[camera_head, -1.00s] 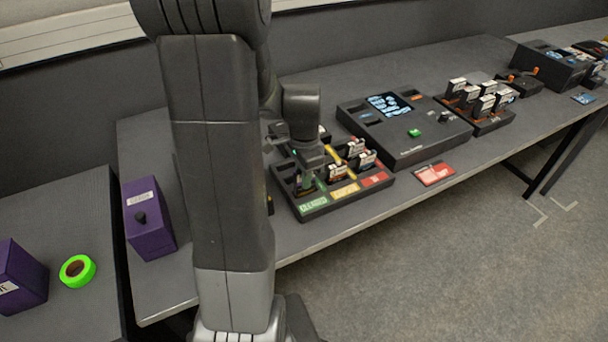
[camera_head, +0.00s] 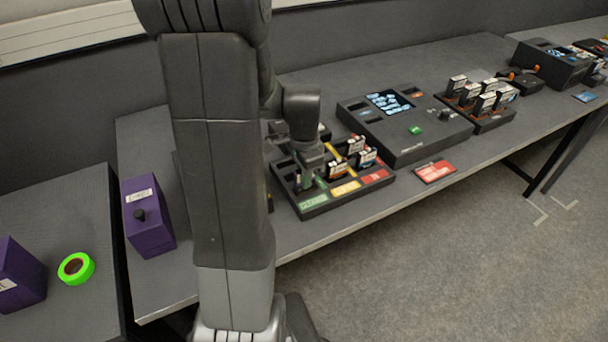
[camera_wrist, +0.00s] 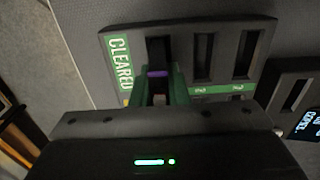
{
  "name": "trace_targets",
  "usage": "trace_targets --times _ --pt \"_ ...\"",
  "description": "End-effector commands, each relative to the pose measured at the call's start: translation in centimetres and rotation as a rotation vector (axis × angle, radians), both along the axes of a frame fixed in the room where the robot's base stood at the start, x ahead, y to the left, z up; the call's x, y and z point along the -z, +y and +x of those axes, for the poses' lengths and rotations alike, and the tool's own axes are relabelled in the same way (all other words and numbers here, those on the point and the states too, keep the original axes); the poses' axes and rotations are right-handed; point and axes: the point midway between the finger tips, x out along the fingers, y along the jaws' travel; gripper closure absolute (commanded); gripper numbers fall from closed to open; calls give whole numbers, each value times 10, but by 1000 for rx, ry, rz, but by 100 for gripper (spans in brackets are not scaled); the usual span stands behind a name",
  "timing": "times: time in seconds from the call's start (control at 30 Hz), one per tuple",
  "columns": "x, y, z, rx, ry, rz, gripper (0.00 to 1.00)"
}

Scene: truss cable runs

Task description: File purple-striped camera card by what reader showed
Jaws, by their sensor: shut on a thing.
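My gripper (camera_wrist: 160,95) is shut on a card with a purple stripe (camera_wrist: 157,73), seen in the wrist view. The card is at a slot of the green section of the sorting tray (camera_wrist: 118,61), in the row beside a green label reading CLEARED (camera_wrist: 121,63). I cannot tell how deep the card sits in the slot. Two further slots in that row are empty. In the head view my gripper (camera_head: 307,182) is over the left, green-labelled part of the tray (camera_head: 318,212); my arm hides part of it. Several cards (camera_head: 353,146) stand in the yellow and red sections.
A reader console (camera_head: 400,128) with a lit screen (camera_head: 390,102) and a green button stands right of the tray. A red card or plate (camera_head: 434,172) lies before it. A rack of cards (camera_head: 482,105) is farther right. A purple box (camera_head: 149,218) and green tape (camera_head: 77,268) are left.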

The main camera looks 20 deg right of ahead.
Motion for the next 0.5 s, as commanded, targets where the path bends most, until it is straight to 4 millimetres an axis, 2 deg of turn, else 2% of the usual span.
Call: trace_targets --times 0.5 --pt "5 0 0 0 0 0 100"
